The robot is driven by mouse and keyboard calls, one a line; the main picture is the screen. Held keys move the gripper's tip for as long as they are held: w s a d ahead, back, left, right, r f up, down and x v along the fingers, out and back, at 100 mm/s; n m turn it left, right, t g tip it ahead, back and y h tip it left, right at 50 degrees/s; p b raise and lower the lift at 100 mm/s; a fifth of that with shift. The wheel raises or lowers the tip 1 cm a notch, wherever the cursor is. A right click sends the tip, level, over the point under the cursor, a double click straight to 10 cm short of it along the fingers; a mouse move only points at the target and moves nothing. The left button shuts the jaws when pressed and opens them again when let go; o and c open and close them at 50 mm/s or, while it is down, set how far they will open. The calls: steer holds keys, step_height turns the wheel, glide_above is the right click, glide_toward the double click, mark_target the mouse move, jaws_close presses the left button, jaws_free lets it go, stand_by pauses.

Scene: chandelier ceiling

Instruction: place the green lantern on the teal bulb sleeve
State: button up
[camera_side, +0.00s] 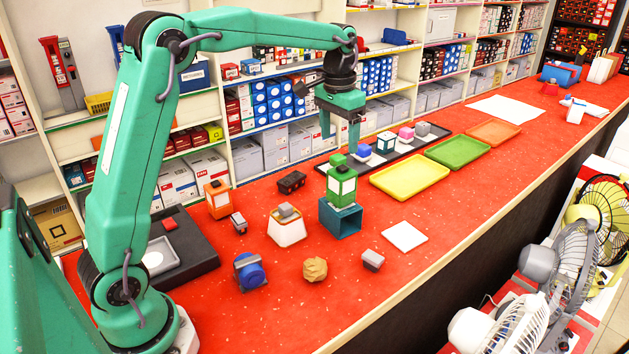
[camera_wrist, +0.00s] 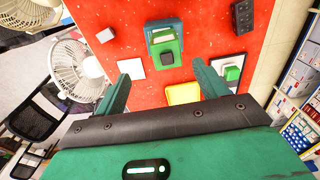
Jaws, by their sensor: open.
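The sleeve is a square, open-sided box on the red counter. In the wrist view the lantern (camera_wrist: 167,46) is seen from above, with the teal sleeve (camera_wrist: 160,24) partly hidden under it. My gripper (camera_side: 340,130) is open and empty, above and behind the lantern and apart from it. In the wrist view its two fingers (camera_wrist: 162,88) are spread wide with nothing between them. How the lantern's base seats on the sleeve is hidden.
A dark rack (camera_side: 385,149) with several small blocks lies behind, a green block (camera_side: 337,159) at its near end. Yellow (camera_side: 410,176), green (camera_side: 457,152) and orange (camera_side: 493,132) trays lie to the right. A white tile (camera_side: 404,236) and small objects surround the sleeve.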

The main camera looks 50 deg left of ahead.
steer(key=s+d+t, duration=0.2)
steer(key=s+d, duration=0.1)
steer(key=s, duration=1)
steer(key=s+d+t, duration=0.3)
steer(key=s, duration=1.1)
